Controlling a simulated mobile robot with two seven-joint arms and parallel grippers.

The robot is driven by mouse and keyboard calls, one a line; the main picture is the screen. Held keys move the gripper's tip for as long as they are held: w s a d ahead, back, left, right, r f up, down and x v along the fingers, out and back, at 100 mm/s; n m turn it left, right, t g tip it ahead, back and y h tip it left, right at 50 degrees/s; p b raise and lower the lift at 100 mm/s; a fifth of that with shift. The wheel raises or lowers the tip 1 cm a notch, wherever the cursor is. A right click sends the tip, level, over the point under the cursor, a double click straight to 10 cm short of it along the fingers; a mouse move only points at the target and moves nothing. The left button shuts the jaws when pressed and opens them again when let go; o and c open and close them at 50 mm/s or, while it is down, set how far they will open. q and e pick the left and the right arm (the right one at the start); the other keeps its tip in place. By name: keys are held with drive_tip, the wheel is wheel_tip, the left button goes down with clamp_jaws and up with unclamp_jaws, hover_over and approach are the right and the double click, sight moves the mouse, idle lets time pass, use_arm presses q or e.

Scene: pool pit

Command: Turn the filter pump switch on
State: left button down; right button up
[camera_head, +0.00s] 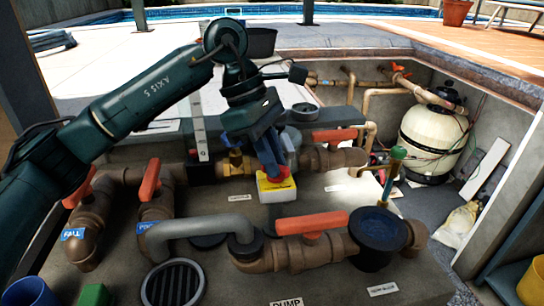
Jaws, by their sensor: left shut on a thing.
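The filter pump switch looks to be the small yellow and white box (277,190) with a red knob (273,174) on top, near the middle of the camera_head view. My left gripper (270,165) comes down on it from above, with blue parts near its tips. The gripper is shut on the red knob and hides much of it. I cannot tell which way the knob is turned. My right gripper is not in view.
Brown pipes with red valve handles (312,223) (150,180) lie around the switch. A grey curved pipe (200,226) and a dark blue round basin (378,228) are in front. A cream filter tank (433,140) stands at the right. A round drain grate (173,284) is at the front.

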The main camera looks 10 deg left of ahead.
use_arm(q)
drive_tip(key=m+g, duration=0.1)
drive_tip(key=m, duration=0.2)
drive_tip(key=m+g+y, duration=0.1)
drive_tip(key=m, duration=0.2)
drive_tip(key=shift+w+d+m, duration=0.1)
drive_tip(key=shift+w+m, duration=0.05)
drive_tip(key=shift+m, duration=0.15)
drive_tip(key=m+g+y+p, duration=0.1)
drive_tip(key=m, duration=0.3)
drive_tip(key=shift+y+p, duration=0.3)
drive_tip(key=shift+p, duration=0.1)
drive_tip(key=shift+m, duration=0.3)
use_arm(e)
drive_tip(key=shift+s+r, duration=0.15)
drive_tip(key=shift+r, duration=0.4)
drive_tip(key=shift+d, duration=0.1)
use_arm(q)
drive_tip(key=shift+f, duration=0.1)
drive_tip(key=c, duration=1.4)
unclamp_jaws()
drive_tip(key=shift+w, duration=0.1)
drive_tip(key=shift+d, duration=0.1)
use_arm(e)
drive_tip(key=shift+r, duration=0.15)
